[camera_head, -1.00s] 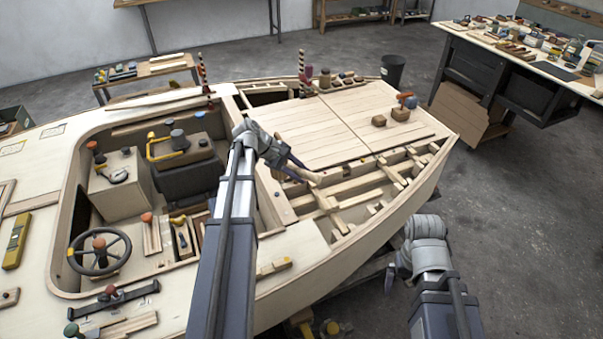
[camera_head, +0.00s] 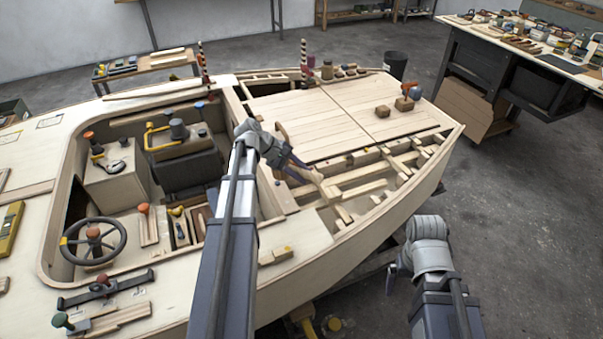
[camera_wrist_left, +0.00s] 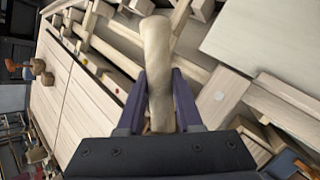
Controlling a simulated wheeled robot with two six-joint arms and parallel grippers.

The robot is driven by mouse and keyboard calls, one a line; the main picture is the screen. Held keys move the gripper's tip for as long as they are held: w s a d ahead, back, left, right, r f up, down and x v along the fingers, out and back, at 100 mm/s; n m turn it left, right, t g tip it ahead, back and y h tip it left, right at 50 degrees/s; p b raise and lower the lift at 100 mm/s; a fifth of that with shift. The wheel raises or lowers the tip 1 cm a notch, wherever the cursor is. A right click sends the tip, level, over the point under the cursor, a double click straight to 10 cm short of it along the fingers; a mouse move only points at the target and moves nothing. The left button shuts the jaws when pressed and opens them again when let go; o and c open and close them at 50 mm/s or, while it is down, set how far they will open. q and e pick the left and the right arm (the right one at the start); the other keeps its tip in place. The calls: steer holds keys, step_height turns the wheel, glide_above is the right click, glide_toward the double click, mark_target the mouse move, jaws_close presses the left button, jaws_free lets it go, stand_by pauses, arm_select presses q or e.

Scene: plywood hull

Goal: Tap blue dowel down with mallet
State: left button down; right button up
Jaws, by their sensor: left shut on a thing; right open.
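My left gripper (camera_head: 298,163) is shut on a pale wooden piece, seemingly the mallet (camera_head: 318,179), over the open framed part of the boat's deck. In the left wrist view, the mallet (camera_wrist_left: 156,70) stands between the two dark fingers (camera_wrist_left: 160,100) and points away from the wrist. I cannot make out its whole head. A small dark bluish spot (camera_head: 277,183) on the wood left of the mallet may be the blue dowel; its colour and height are unclear. My right gripper (camera_head: 396,274) is open and empty, beside the hull.
The planked deck (camera_head: 310,125) lies beyond the left gripper, with small wooden blocks (camera_head: 383,111) on it. Open frame beams (camera_head: 365,185) lie to the right. The cockpit with a steering wheel (camera_head: 93,243) is at left. Clear floor (camera_head: 520,220) lies right of the hull.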

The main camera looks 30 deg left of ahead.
stand_by(0.4)
arm_select(q)
step_height(320, 180, down, 5)
steer(key=b, duration=0.5)
step_height(320, 180, up, 6)
steer(key=p, duration=0.5)
steer(key=shift+f, duration=0.35)
